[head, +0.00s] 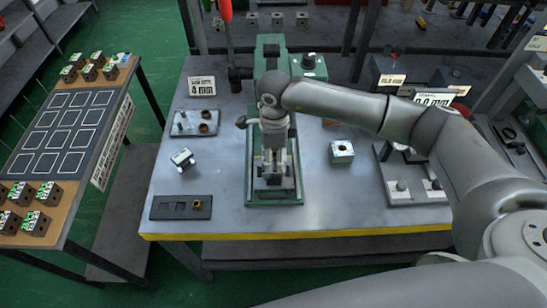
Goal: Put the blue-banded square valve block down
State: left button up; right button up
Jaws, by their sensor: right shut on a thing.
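My right gripper (272,176) reaches down over the green-based press or fixture (256,200) in the middle of the metal workbench. It is shut on a small grey block, mostly hidden between the fingers and low over the fixture. No blue band can be made out on it at this size. A small pale and dark block (183,158) lies tilted to the left. My left gripper is not in view.
A dark slotted tray (181,207) is at the bench's front left. A side table (45,143) at left has marked squares and several blocks. Bare bench lies right of the fixture, toward the front.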

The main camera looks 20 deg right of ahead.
jog(key=shift+w+f, duration=0.15)
jog(key=shift+w, duration=0.05)
jog(key=shift+f+p, duration=0.35)
jog(key=shift+p, duration=0.05)
notch_tip(320, 180, down, 2)
jog(key=shift+w+f+p, duration=0.1)
jog(key=shift+p, duration=0.55)
jog(key=shift+f, duration=0.2)
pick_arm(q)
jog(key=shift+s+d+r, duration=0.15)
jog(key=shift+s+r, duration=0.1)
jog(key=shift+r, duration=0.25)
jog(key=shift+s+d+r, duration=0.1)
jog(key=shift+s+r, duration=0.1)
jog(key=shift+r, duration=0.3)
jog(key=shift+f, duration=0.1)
pick_arm(e)
jog(key=shift+f, duration=0.1)
jog(key=shift+f+b, duration=0.55)
jog(key=shift+b, duration=0.25)
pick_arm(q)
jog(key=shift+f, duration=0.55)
pick_arm(e)
jog(key=o, duration=1.3)
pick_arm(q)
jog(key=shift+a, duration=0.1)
pick_arm(e)
jog(key=shift+o, duration=0.2)
